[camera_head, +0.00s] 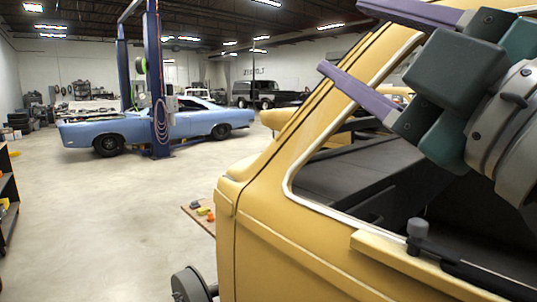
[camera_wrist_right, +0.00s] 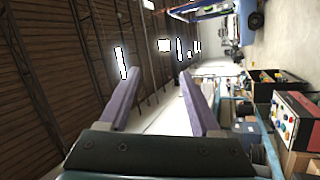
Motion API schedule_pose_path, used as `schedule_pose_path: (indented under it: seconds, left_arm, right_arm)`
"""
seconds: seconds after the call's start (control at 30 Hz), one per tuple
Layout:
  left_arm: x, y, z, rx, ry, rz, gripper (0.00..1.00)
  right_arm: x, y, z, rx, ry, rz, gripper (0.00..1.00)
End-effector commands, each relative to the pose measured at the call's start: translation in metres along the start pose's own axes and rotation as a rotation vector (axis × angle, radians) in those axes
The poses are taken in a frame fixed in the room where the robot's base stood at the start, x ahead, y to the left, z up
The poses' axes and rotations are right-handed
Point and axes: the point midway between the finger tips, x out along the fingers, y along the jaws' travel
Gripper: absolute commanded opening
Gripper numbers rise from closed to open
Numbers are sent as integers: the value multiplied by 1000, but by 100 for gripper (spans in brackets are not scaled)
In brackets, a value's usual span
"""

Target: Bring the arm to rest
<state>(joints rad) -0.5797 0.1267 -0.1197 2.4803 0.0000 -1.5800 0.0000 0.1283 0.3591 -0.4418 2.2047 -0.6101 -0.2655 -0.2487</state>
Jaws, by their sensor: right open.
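My right gripper (camera_head: 345,36) is at the upper right of the head view, in front of the yellow car body. Its two purple fingers are spread apart and point left, with nothing between them. In the right wrist view the same gripper (camera_wrist_right: 159,78) shows an empty gap between its fingers, with the ceiling and a pale wall beyond. My left gripper is in neither view.
A yellow car body (camera_head: 245,225) with an open window fills the right side close by. A blue car (camera_head: 195,123) stands by a lift post (camera_head: 158,80). Dark shelving (camera_head: 7,205) is at left. The pale floor (camera_head: 110,215) between is largely clear. A red box (camera_wrist_right: 293,120) shows in the wrist view.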

Motion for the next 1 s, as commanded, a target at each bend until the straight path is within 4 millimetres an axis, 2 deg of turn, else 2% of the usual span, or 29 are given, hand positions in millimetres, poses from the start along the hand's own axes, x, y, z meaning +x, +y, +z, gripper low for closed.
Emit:
schedule_pose_path:
  seconds: [0.03, 0.1, 0.17, 0.23, 0.3, 0.37, 0.5, 0.57, 0.6, 0.63, 0.9, 1.0]
  left_arm:
    - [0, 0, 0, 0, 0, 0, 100]
    - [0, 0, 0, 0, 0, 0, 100]
    - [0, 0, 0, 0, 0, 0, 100]
    - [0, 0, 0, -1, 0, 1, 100]
    - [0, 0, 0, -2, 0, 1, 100]
    - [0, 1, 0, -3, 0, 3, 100]
    - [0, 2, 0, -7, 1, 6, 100]
    - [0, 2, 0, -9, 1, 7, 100]
    - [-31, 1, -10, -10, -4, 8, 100]
    - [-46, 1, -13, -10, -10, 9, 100]
    - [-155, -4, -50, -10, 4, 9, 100]
    - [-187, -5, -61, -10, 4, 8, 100]
  right_arm:
    - [-19, -20, 34, 137, -181, -62, 64]
    - [-52, -49, 74, 303, -414, -149, 64]
    - [-87, -77, 98, 429, -603, -226, 64]
    - [-134, -107, 116, 561, -811, -317, 64]
    - [-183, -134, 123, 674, -1005, -408, 64]
    - [-226, -153, 120, 759, -1162, -486, 64]
    - [-321, -180, 94, 921, -1497, -667, 64]
    - [-359, -184, 76, 976, -1633, -748, 64]
    - [-344, -155, 65, 977, -1630, -747, 64]
    - [-335, -141, 61, 973, -1623, -743, 64]
    - [-290, -46, 24, 967, -1620, -744, 64]
    - [-277, -17, 12, 966, -1619, -744, 64]
